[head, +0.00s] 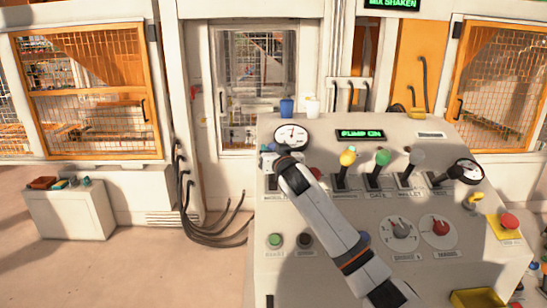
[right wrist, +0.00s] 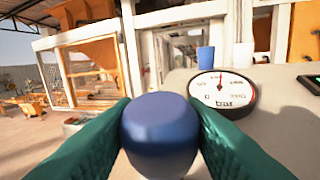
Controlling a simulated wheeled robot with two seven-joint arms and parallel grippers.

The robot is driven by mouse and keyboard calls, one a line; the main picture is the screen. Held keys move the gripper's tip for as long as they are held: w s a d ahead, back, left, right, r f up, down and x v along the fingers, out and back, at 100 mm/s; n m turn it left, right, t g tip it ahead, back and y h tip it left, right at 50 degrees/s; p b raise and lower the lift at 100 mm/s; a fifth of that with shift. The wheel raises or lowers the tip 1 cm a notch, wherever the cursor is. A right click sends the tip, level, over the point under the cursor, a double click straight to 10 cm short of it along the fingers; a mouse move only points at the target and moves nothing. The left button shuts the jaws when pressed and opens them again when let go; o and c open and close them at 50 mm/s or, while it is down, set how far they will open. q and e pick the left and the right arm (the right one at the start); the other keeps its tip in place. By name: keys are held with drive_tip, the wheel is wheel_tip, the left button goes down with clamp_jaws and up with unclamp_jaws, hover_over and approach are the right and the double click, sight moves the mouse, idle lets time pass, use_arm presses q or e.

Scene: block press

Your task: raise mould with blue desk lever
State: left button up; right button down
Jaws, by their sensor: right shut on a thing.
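The blue desk lever's round knob (right wrist: 160,135) fills the middle of the right wrist view, between the two green fingers of my right gripper (right wrist: 160,142). The fingers are shut on it from both sides. In the head view my right gripper (head: 268,160) is at the leftmost lever on the sloping desk (head: 330,270), and it hides most of that lever and its knob. I cannot make out the mould; the press window (head: 255,75) is behind the desk. My left gripper is not in view.
Levers with yellow (head: 348,157), green (head: 382,158) and grey (head: 416,156) knobs stand to the right. A round bar gauge (head: 291,135) is just behind my gripper. A display (head: 360,134) reads PUMP ON. A blue cup (head: 287,108) and a white cup (head: 312,106) stand at the back edge.

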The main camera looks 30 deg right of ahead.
drive_tip(key=shift+w+d+r, duration=0.3)
drive_tip(key=shift+w+d, duration=0.3)
drive_tip(key=shift+w, duration=0.3)
drive_tip(key=shift+w+d+f, duration=0.1)
drive_tip(key=shift+w+d, duration=0.1)
drive_tip(key=c, duration=0.9)
unclamp_jaws()
drive_tip(key=shift+a, duration=0.1)
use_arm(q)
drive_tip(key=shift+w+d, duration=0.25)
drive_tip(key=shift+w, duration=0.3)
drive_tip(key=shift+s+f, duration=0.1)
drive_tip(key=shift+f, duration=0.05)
use_arm(e)
drive_tip(key=shift+s+f, duration=0.1)
drive_tip(key=shift+s, duration=0.1)
drive_tip(key=shift+s+a+b, duration=0.15)
drive_tip(key=shift+s+b, duration=0.15)
drive_tip(key=shift+b, duration=0.05)
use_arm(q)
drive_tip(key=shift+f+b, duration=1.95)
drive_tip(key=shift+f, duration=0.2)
use_arm(e)
drive_tip(key=shift+v, duration=5.55)
drive_tip(key=shift+c, duration=0.2)
